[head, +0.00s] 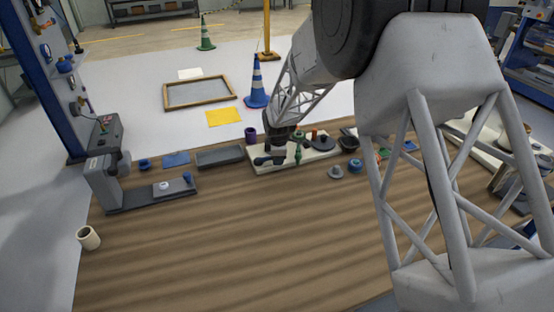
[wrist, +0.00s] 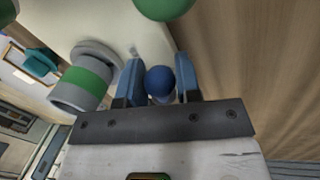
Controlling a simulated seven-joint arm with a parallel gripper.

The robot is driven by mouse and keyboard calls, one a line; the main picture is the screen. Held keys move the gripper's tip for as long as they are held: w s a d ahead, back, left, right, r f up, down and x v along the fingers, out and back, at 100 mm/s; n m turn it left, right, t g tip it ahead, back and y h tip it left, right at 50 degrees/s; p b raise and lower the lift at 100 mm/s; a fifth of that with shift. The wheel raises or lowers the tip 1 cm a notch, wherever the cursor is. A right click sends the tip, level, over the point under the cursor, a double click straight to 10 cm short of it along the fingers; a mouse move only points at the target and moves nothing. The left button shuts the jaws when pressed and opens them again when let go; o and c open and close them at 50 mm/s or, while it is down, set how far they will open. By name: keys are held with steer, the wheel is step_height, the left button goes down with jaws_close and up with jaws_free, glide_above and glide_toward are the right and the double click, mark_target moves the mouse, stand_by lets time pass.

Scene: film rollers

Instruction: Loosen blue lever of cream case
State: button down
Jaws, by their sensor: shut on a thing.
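The cream case (head: 290,164) lies flat near the far edge of the wooden table in the head view. It carries several small upright parts, and part of its top is hidden by my arm. My gripper (wrist: 160,85) is over the case, with its two blue fingers on either side of a round blue knob in the wrist view. The knob, the blue lever (wrist: 160,80), sits between the fingers and they are shut on it. A green ball (wrist: 163,7) and a grey roller with a green band (wrist: 82,78) show close to the fingers.
A dark grey device (head: 150,195) stands at the table's left, with a cream cup (head: 88,238) in front. A dark slab (head: 220,157) lies left of the case. Small parts, including a blue round one (head: 355,165), lie to its right. The table's front is clear.

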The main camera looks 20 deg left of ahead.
steer(key=shift+w+a+n, duration=0.1)
steer(key=shift+w+n, duration=0.1)
steer(key=shift+n, duration=0.1)
steer(key=c, duration=0.8)
jaws_free()
steer(key=shift+r, duration=0.1)
steer(key=shift+s+d+r, duration=0.15)
steer(key=shift+s+r, duration=0.05)
steer(key=shift+r, duration=1.05)
steer(key=shift+s+d+r, duration=0.1)
steer(key=shift+s+r, duration=0.15)
steer(key=shift+r, duration=1.05)
steer(key=shift+s+d+r, duration=0.15)
steer(key=shift+s+r, duration=0.05)
steer(key=shift+r, duration=1.05)
steer(key=shift+d, duration=0.1)
